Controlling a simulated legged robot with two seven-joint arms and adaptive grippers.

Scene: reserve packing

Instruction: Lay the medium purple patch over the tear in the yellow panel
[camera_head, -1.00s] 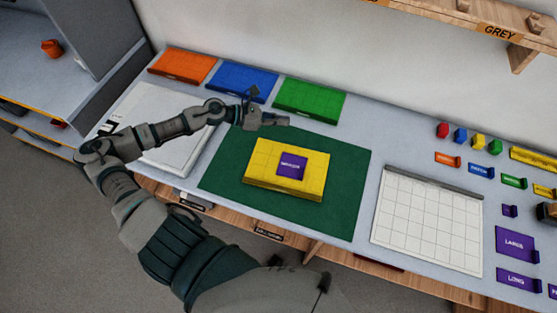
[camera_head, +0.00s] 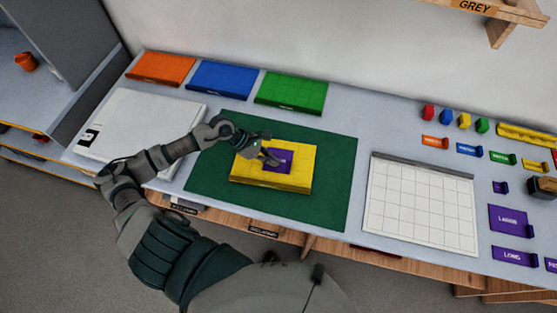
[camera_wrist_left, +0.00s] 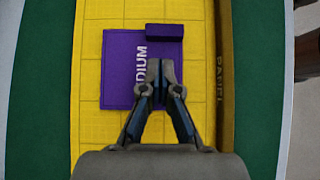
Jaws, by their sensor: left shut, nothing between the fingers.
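The yellow panel (camera_head: 301,168) lies on the green mat (camera_head: 333,193). The medium purple patch (camera_head: 284,156) lies flat on the panel; in the left wrist view the patch (camera_wrist_left: 117,70) shows its lettering and a raised purple grip bar (camera_wrist_left: 164,32) along one edge. No tear shows; whatever is under the patch is hidden. My left gripper (camera_head: 272,160) is over the patch, and in the left wrist view its fingertips (camera_wrist_left: 160,66) are together above the patch, beside the grip bar and empty. I cannot tell if they touch the patch. My right gripper is not seen.
Orange (camera_head: 161,69), blue (camera_head: 222,79) and green (camera_head: 291,93) panels lie along the back. A white gridded board (camera_head: 421,205) lies right of the mat. Large (camera_head: 508,219) and long (camera_head: 513,256) purple patches lie at the far right. A wooden shelf (camera_head: 490,12) hangs above.

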